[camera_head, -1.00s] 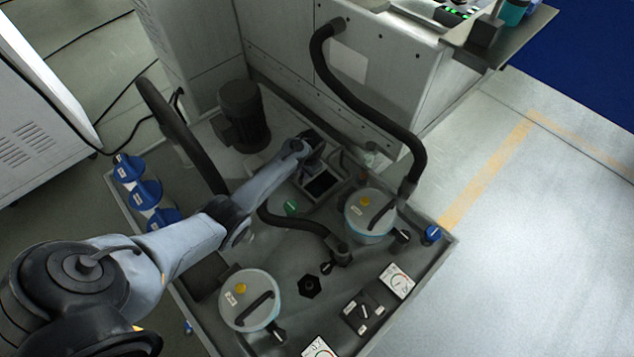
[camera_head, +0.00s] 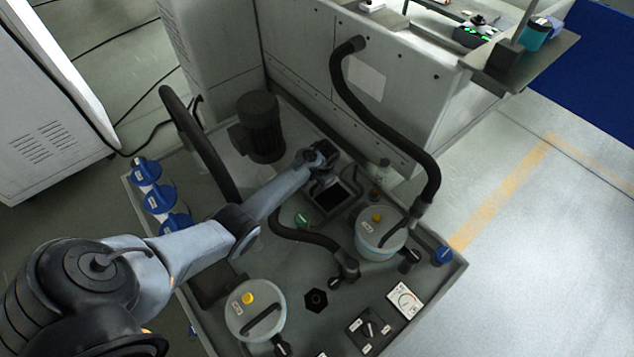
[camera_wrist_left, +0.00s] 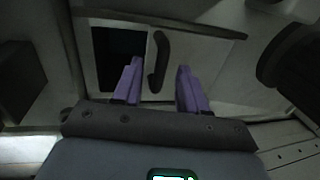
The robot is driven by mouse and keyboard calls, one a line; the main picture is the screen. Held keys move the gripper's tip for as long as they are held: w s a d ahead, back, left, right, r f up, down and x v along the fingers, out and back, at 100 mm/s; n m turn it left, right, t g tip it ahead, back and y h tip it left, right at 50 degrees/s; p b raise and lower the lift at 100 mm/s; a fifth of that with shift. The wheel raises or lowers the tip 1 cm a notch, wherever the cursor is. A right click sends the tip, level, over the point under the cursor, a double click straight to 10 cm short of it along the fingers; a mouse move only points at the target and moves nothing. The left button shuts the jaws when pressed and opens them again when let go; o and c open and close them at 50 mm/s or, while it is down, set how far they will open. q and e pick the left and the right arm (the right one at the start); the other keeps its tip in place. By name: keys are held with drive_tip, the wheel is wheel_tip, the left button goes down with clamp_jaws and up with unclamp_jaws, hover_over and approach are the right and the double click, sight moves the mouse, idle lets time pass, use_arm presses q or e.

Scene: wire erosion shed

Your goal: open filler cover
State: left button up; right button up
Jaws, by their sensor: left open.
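A pale flat plate (camera_wrist_left: 205,62) with a dark curved handle (camera_wrist_left: 158,70) shows in the left wrist view and looks like the filler cover. A black square opening (camera_wrist_left: 118,52) lies beside it on the left. In the head view the opening (camera_head: 329,198) shows in the tank top, just below my left gripper (camera_head: 325,178), which hides most of the plate. In the left wrist view my left gripper (camera_wrist_left: 159,68) is open, its purple fingers apart on either side of the handle. I cannot tell whether they touch it. My right gripper is not in view.
Two round lidded pots (camera_head: 255,309) (camera_head: 380,236) stand in the tank top. A dark motor (camera_head: 260,128) is behind my left arm. A black hose (camera_head: 385,125) arches on the right, and another hose (camera_head: 310,238) lies low in front.

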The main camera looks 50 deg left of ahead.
use_arm(q)
wheel_tip(320, 180, up, 9)
drive_tip(key=d+p, duration=0.1)
drive_tip(key=p, duration=0.1)
drive_tip(key=shift+d, duration=0.4)
drive_tip(key=shift+f, duration=0.15)
drive_tip(key=s+d+m+t, duration=0.2)
drive_tip(key=s+d, duration=1.3)
drive_tip(key=s+d+r+t+h, duration=0.2)
drive_tip(key=s+d+r+h, duration=0.1)
drive_tip(key=s+d+r, duration=0.85)
wheel_tip(320, 180, up, 26)
drive_tip(key=a+p, duration=0.1)
drive_tip(key=p, duration=2.8)
drive_tip(key=shift+s+a+f+y, duration=0.2)
drive_tip(key=shift+s+f+y, duration=0.05)
drive_tip(key=shift+s+y, duration=0.1)
